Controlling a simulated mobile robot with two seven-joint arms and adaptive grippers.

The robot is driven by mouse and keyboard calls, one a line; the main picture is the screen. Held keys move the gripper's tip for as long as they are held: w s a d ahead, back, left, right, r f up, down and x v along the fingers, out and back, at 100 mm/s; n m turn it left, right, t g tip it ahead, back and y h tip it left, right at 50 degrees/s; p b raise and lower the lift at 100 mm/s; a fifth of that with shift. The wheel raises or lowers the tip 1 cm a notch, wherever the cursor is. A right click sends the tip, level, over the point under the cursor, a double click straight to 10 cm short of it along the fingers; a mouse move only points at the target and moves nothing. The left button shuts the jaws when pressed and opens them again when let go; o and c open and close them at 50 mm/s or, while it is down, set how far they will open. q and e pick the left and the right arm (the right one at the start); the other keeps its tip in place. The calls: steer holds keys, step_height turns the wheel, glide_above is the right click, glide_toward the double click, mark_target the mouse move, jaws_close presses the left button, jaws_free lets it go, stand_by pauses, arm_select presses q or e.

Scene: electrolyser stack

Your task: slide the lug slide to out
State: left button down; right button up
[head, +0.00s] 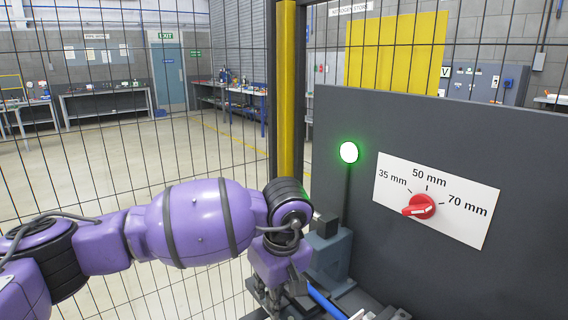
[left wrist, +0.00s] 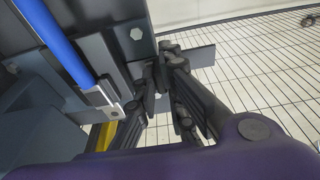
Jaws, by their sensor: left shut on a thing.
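My left gripper (head: 277,296) is low in the head view, beside the dark grey fixture (head: 328,256). In the left wrist view its dark fingers (left wrist: 166,72) are closed together beside a block with a hex bolt (left wrist: 136,34). A flat grey piece (left wrist: 201,56), which looks like the lug slide, sticks out to the right from behind the fingers. The fingers hide the gripped part, and I cannot tell the slide's exact position. My right gripper is in neither view.
A blue rod (head: 325,302) with a metal end fitting (left wrist: 103,95) runs close beside the gripper. A dark panel (head: 335,125) with a lit green lamp (head: 349,152) and a red selector knob (head: 419,207) stands at right. Mesh fencing and a yellow post (head: 286,90) stand behind my arm.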

arm_select(q)
steer(key=shift+s+a, duration=0.25)
steer(key=shift+a, duration=0.1)
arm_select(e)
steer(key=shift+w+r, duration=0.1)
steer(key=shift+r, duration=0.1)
arm_select(q)
steer(key=shift+s+a, duration=0.1)
steer(key=shift+a, duration=0.05)
steer(key=shift+s+a+p, duration=0.5)
steer(key=shift+s+a, duration=0.2)
steer(key=shift+a, duration=0.25)
steer(key=c, duration=1.6)
jaws_free()
steer(key=shift+f, duration=0.1)
steer(key=shift+c, duration=0.2)
steer(key=shift+o, duration=0.3)
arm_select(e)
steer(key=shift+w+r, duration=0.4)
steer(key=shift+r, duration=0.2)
arm_select(q)
step_height(320, 180, up, 6)
steer(key=p, duration=0.2)
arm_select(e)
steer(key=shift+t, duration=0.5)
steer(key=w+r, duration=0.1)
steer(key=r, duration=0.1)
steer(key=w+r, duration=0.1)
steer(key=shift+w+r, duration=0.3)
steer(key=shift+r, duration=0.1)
